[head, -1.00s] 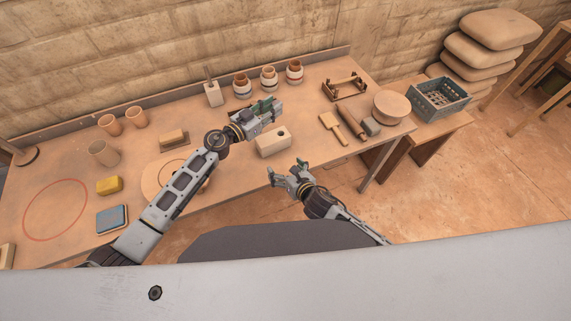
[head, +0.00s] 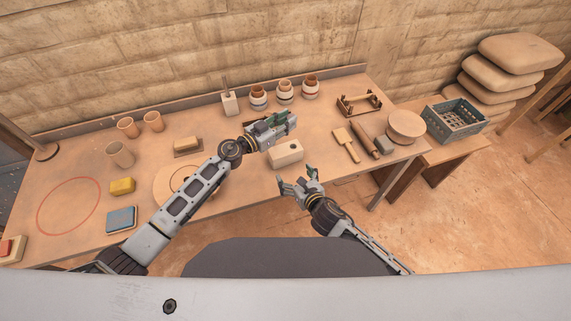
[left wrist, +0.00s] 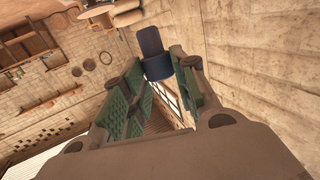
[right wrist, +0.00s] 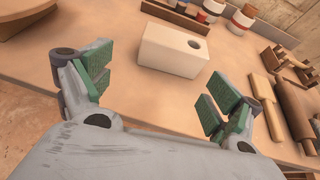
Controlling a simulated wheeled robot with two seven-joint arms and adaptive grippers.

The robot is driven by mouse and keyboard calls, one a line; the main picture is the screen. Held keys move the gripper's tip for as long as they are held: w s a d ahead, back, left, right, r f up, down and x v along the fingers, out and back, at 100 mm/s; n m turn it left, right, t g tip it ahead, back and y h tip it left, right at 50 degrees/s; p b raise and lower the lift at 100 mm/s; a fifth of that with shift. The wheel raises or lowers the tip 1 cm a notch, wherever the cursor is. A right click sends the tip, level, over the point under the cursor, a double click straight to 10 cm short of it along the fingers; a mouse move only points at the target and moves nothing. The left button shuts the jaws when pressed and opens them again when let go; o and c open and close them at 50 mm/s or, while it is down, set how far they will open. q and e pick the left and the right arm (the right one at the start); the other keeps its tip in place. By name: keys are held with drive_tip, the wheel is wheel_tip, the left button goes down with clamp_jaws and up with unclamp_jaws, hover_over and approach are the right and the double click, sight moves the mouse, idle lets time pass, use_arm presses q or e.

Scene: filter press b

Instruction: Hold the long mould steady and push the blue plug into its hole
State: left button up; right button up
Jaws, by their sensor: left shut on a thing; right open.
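The long mould (head: 286,154) is a pale cream block lying on the bench, with one round dark hole in its top near the right end. It also shows in the right wrist view (right wrist: 168,52), with the hole plain. My left gripper (head: 280,122) is above and behind the mould, shut on the dark blue plug (left wrist: 157,66), which sticks out past its fingertips in the left wrist view. In the head view the plug is hard to make out. My right gripper (head: 299,178) is open and empty in front of the mould, apart from it, by the bench's front edge.
Several banded jars (head: 284,92) stand behind the mould. A round wheel (head: 172,188) is under my left arm.

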sight(281, 159)
drive_tip(key=shift+x, duration=5.4)
drive_tip(key=shift+r, duration=0.1)
drive_tip(key=c, duration=1.5)
